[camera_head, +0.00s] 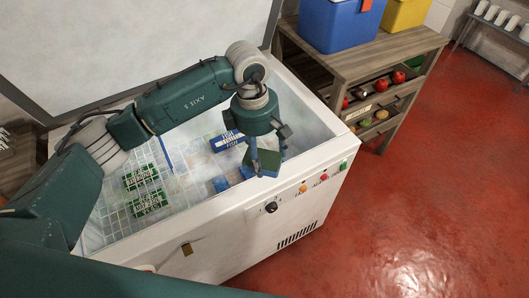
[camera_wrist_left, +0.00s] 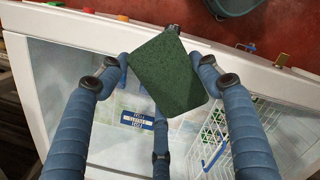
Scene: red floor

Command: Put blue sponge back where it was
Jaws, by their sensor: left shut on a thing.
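My left gripper (camera_head: 267,155) is shut on the sponge (camera_head: 264,164). The sponge shows a green face and some blue at its side. In the left wrist view the green sponge (camera_wrist_left: 168,72) is tilted between the blue-grey fingers. My left gripper holds it above the open white chest freezer (camera_head: 240,214), near the front wall on the right. My right gripper is not in view.
Inside the freezer lie a blue and white box (camera_head: 227,140), green packs (camera_head: 149,203) in a wire basket, and small blue things (camera_head: 221,184). The lid (camera_head: 120,45) is raised behind. A wooden shelf (camera_head: 362,62) with blue and yellow coolers stands right.

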